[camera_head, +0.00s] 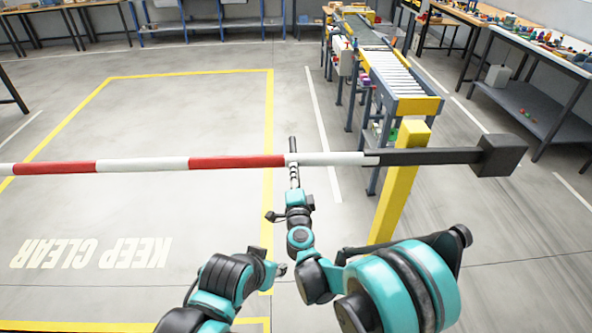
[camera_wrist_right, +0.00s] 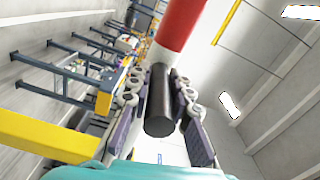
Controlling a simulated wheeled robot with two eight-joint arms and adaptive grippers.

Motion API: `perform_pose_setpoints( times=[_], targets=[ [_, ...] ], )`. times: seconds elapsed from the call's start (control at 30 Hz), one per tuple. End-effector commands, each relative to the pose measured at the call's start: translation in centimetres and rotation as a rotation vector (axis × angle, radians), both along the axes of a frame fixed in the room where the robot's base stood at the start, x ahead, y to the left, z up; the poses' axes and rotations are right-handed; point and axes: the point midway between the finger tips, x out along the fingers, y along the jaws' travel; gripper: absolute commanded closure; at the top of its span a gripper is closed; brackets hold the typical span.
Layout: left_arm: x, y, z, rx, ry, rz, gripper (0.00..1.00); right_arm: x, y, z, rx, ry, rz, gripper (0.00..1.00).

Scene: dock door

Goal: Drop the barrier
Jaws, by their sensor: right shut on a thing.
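The barrier (camera_head: 140,166) is a red-and-white striped pole with a black counterweight (camera_head: 502,156) on its right end. It lies level across the head view beside a yellow post (camera_head: 405,180). My right gripper (camera_head: 293,172) is at the pole, left of the post. In the right wrist view its fingers (camera_wrist_right: 160,105) are on both sides of a short black handle (camera_wrist_right: 159,100), with a red-and-white part of the pole behind it. My left gripper (camera_head: 278,268) is low in the head view, well apart from the pole; its jaw opening is too small to make out.
A roller conveyor (camera_head: 395,72) stands behind the post. Workbenches with small items line the right (camera_head: 545,50) and back. A yellow-outlined floor area marked KEEP CLEAR (camera_head: 90,253) lies under the barrier and is empty.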

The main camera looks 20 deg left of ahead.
Motion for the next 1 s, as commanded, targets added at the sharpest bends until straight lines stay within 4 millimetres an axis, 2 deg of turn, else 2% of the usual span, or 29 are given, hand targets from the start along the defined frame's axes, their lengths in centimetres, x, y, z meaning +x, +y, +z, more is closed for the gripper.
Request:
perform_pose_setpoints(
  times=[0.2, 0.57, 0.6, 0.67, 1.0],
  targets=[
    [0.0, 0.0, -0.5, 0.0, 0.0, 0.0, 0.6, 0.3, 0.0, -1.1, -0.027, -0.011, 0.0, 1.0],
    [0.0, 0.0, -0.6, 0.0, 0.0, 0.0, 0.6, 0.1, 0.0, -1.4, -0.024, -0.007, 0.001, 1.0],
    [0.0, 0.0, -0.6, 0.0, 0.0, 0.0, 0.6, 0.1, 0.0, -1.5, -0.024, -0.007, 0.001, 0.71],
    [0.0, 0.0, -0.6, 0.0, 0.0, 0.0, 0.6, 0.1, 0.0, -1.4, -0.024, -0.007, 0.001, 0.59],
    [0.0, 0.0, -0.5, 0.0, 0.0, 0.0, 0.6, -0.3, -0.2, -1.2, -0.026, -0.009, 0.001, 0.59]
  ],
)
